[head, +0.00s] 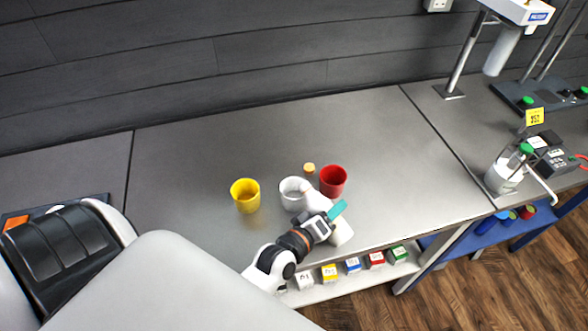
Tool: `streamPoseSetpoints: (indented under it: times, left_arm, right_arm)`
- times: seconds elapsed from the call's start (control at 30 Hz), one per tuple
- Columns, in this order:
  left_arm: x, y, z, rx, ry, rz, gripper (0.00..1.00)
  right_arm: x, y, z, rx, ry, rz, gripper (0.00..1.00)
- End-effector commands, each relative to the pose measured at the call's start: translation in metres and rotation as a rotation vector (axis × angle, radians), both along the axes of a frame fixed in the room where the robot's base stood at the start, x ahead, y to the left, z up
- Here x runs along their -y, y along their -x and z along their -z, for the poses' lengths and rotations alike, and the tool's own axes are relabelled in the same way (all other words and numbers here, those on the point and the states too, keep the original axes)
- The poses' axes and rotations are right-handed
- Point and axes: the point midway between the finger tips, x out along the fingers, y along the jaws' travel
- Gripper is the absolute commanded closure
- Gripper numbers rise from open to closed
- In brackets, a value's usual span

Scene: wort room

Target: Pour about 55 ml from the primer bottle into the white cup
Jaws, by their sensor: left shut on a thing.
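The white cup (292,194) stands upright on the grey bench between a yellow cup (245,196) and a red cup (333,181). My left gripper (331,213) is shut on a pale bottle (342,234), seemingly the primer bottle, just in front of the white cup. The bottle is tilted, its narrower end at the cup's right rim. The gripper hides its middle. I cannot tell whether liquid is flowing or how much is in the cup. A small orange cap (309,168) lies behind the cups. My right gripper is out of view.
Several small coloured boxes (329,273) sit on a shelf below the bench's front edge. At the right stand a white container with a green-capped bottle (525,149) and a metal stand (460,60).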

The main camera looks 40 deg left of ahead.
Motion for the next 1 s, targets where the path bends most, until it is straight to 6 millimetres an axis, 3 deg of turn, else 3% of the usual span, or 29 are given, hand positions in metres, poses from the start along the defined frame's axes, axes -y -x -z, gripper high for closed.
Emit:
streamPoseSetpoints:
  times: [0.2,0.6,0.8,1.0]
  left_arm:
    - [-0.015,-0.004,-0.019,0.074,-0.304,0.001,0.78]
    - [-0.012,-0.003,-0.018,0.22,-0.894,0.0,0.78]
    - [-0.012,-0.003,-0.017,0.255,-1.031,-0.001,0.78]
    - [-0.012,-0.003,-0.018,0.262,-1.059,0.0,0.78]
  right_arm:
    - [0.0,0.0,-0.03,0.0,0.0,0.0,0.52]
    - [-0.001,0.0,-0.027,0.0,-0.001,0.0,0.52]
    - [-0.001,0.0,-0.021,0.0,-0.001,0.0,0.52]
    - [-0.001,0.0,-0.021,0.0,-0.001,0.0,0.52]
